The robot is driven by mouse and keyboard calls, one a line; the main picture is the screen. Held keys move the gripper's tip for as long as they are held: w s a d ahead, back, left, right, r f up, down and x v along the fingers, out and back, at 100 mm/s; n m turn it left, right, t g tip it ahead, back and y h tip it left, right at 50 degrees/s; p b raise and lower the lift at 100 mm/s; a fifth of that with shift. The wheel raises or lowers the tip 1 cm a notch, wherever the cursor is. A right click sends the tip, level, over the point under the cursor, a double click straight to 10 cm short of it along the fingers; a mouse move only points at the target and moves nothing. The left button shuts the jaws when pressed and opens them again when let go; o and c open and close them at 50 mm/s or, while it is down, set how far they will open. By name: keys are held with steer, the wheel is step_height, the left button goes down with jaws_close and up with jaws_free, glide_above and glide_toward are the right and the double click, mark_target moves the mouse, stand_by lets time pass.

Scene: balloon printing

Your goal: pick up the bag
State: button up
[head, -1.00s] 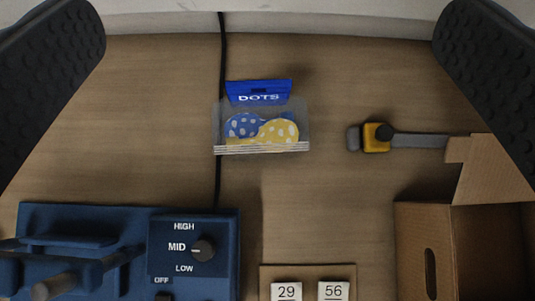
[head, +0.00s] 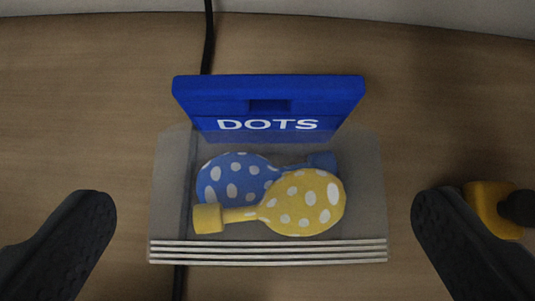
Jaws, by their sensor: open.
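The bag (head: 365,200) is a clear pouch with a blue header marked DOTS (head: 268,100) and white stripes along its near edge. Inside it lie a blue balloon (head: 232,182) and a yellow balloon (head: 305,205), both with white dots. The bag sits in the middle of the head view. My gripper (head: 265,218) is open, with one dark finger to the left of the bag and the other to its right. Gaps show between both fingers and the bag's sides, and nothing is held.
A yellow and black tool (head: 490,208) lies at the right, partly hidden behind my right finger. A black cable (head: 208,45) runs behind the bag on the wooden table (head: 80,110). A pale wall (head: 400,12) stands at the back.

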mark_target(269, 120)
steer(key=x, duration=0.4)
steer(key=shift+f, duration=0.2)
steer(key=shift+p+x, duration=0.4)
steer(key=shift+x, duration=2.2)
steer(key=shift+w+d+r, duration=0.1)
steer(key=c, duration=1)
steer(key=shift+c, duration=0.2)
